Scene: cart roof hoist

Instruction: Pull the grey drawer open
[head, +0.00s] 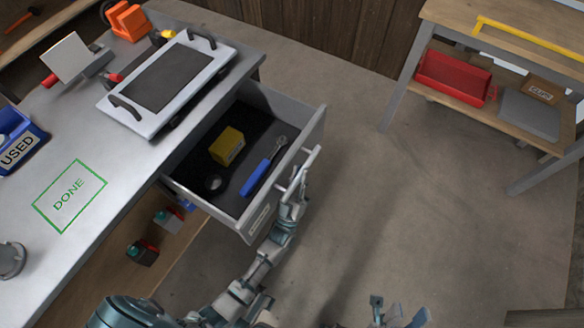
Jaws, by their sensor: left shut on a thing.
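The grey drawer (290,118) stands pulled out from under the workbench, its inside in full view. A yellow box (227,146), a blue-handled tool (263,166) and a small black ring-shaped thing (213,183) lie in it. A pale bar handle (311,160) runs along its front. My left gripper (293,190) is shut on the near part of this handle, and its fingers partly hide it. My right gripper (398,312) is at the bottom edge, away from the drawer, with its fingers apart and empty.
The bench top (130,160) holds a tray with black handles (170,80), a blue USED bin (18,140) and a green DONE outline (70,195). Bottles stand on the shelf below. A wooden cart (440,95) with a red bin (453,77) is at right. The floor between is clear.

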